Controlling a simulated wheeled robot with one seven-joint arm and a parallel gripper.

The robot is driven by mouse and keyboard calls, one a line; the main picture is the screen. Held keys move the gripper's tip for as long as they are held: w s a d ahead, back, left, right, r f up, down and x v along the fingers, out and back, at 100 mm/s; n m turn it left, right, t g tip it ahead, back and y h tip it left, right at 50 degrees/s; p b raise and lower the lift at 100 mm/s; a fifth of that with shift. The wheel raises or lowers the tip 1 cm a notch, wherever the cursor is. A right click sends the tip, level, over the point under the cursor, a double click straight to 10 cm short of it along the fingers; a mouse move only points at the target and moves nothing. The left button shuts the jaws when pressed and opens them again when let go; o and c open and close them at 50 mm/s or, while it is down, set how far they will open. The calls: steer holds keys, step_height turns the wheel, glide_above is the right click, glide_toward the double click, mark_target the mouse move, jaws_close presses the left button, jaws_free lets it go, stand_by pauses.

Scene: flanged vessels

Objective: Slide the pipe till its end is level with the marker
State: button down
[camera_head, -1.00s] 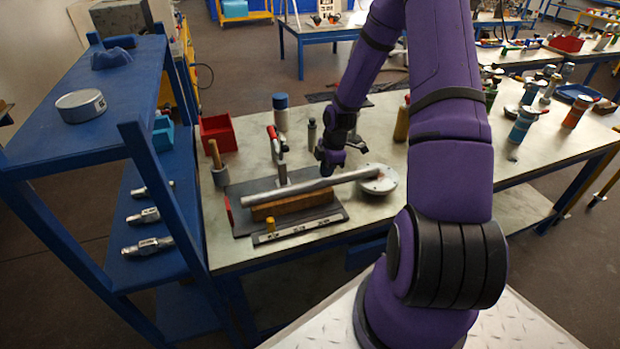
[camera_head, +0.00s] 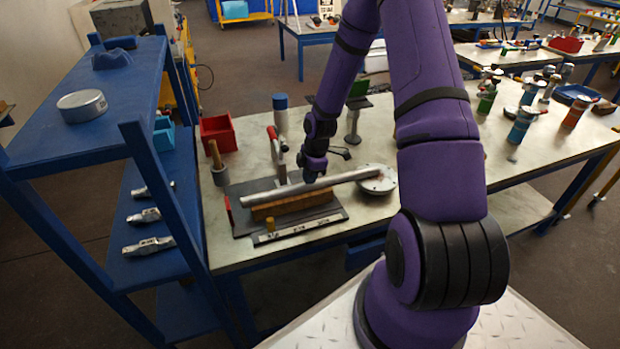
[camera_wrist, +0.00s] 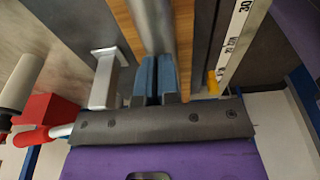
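A long grey metal pipe (camera_head: 335,184) lies along a wooden block (camera_head: 290,207) on a dark base plate (camera_head: 240,222). Its right end reaches over a round flanged disc (camera_head: 376,180); its left end lies near a small red upright piece (camera_head: 229,208). A pale scale strip (camera_head: 308,227) runs along the front with a small yellow marker (camera_head: 270,225), right of the pipe's left end. My gripper (camera_head: 311,178) is at the pipe's middle. In the wrist view, its blue fingertips (camera_wrist: 157,75) are together with a thin gap, over the pipe (camera_wrist: 152,22); contact is unclear.
A red-handled clamp (camera_head: 279,160) stands just behind the pipe. A red bin (camera_head: 218,132), a blue-topped cylinder (camera_head: 281,115) and a wooden-handled tool (camera_head: 218,165) stand behind it. A blue shelf (camera_head: 150,130) borders the bench at left.

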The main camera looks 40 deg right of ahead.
mark_target(332, 178)
steer(key=s+d, duration=0.1)
steer(key=d, duration=0.3)
steer(key=s+d, duration=0.1)
steer(key=d, duration=0.2)
steer(key=shift+s+f, duration=0.3)
steer(key=shift+f, duration=0.05)
steer(key=shift+w+d+r, duration=0.15)
steer(key=shift+d+r, duration=0.05)
steer(key=shift+r, duration=0.4)
steer(key=shift+a+r, duration=0.1)
